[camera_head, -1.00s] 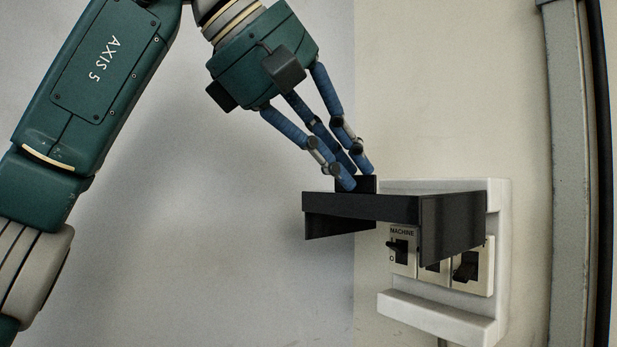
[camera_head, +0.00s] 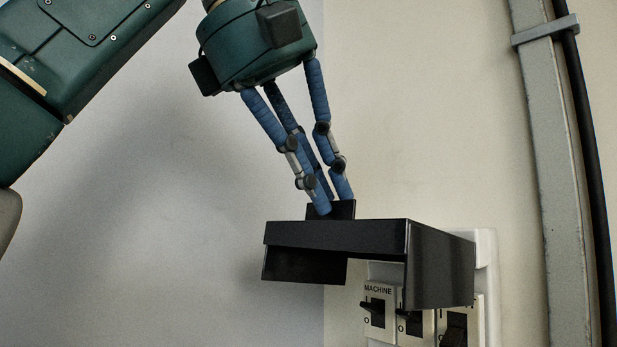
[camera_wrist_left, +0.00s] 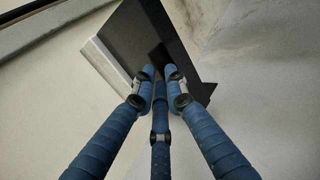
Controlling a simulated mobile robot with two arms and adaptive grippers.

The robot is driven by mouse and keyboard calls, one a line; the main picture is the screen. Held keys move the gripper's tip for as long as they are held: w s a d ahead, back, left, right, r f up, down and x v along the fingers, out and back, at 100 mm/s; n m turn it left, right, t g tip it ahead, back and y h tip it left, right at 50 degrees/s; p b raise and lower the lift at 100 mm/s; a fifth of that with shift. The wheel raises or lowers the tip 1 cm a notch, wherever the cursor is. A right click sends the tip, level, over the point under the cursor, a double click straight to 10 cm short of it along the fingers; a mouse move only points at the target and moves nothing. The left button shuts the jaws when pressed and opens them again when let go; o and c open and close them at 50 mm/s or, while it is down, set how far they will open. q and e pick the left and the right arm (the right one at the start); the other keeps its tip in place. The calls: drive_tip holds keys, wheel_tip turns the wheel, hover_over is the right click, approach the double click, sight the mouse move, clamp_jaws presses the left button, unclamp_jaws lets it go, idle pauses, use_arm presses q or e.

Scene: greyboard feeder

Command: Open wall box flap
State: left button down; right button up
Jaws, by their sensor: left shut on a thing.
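The wall box (camera_head: 487,262) is a white housing on the wall with a black flap (camera_head: 338,237). The flap stands raised, sticking out from the box, with the switches visible below it. My left gripper (camera_head: 332,205) has blue fingers and is shut on the black tab (camera_head: 344,210) on top of the flap. In the left wrist view, the fingertips (camera_wrist_left: 160,80) meet at the tab on the dark flap (camera_wrist_left: 135,38), and the white box edge (camera_wrist_left: 108,66) shows beside it. My right gripper is not in view.
A switch labelled MACHINE (camera_head: 376,310) and further dark switches sit under the flap. A grey vertical channel (camera_head: 548,150) and a black cable (camera_head: 585,150) run down the wall at right. The wall left of the box is clear.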

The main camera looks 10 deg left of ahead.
use_arm(q)
drive_tip(key=shift+w+d+f, duration=0.15)
drive_tip(key=shift+w+d, duration=0.05)
drive_tip(key=c, duration=2.2)
unclamp_jaws()
drive_tip(key=shift+o, duration=0.2)
drive_tip(key=shift+w+d, duration=0.1)
drive_tip(key=shift+w, duration=0.05)
drive_tip(key=shift+v, duration=0.8)
drive_tip(key=s+a, duration=0.8)
drive_tip(key=s, duration=0.2)
drive_tip(key=shift+w+d+f, duration=0.1)
